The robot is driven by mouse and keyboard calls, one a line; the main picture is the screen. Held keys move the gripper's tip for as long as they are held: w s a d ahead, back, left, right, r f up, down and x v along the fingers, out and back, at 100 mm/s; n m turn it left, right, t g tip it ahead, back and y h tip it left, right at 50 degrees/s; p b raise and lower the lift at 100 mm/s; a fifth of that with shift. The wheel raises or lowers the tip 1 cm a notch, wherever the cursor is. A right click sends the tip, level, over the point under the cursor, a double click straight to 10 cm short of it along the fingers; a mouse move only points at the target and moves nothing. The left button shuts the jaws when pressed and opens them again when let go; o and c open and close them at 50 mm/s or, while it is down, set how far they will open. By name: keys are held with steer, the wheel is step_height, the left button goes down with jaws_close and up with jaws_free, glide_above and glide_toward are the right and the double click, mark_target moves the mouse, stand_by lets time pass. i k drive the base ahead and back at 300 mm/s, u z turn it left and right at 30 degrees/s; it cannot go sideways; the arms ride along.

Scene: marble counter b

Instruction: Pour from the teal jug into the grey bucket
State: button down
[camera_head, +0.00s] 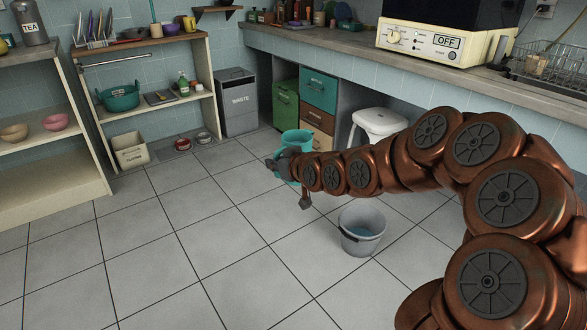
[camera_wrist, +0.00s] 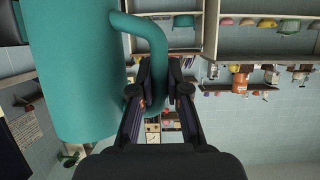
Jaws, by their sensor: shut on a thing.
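The teal jug (camera_head: 292,141) is in my gripper above the floor, left of the middle of the head view. Its lower part is partly hidden by my arm. In the wrist view the jug (camera_wrist: 75,80) fills the left side, with its handle between the fingers. My gripper (camera_wrist: 162,75) is shut on that handle; it also shows in the head view (camera_head: 281,163). The grey bucket (camera_head: 362,229) stands upright on the tiled floor, below and to the right of the jug. The jug's contents are hidden.
A white stool (camera_head: 379,124) stands behind my arm. A grey waste bin (camera_head: 237,101) and coloured drawers (camera_head: 319,90) line the back wall. Shelves (camera_head: 150,95) stand at the left, with a box (camera_head: 130,151) below. The floor at the front left is clear.

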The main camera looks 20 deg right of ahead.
mark_target(361, 229)
steer(key=z, duration=0.1)
steer(key=k, duration=0.45)
steer(key=u, duration=0.7)
steer(key=i, duration=1.55)
steer(key=z, duration=0.85)
steer(key=i, duration=0.4)
steer(key=z, duration=0.2)
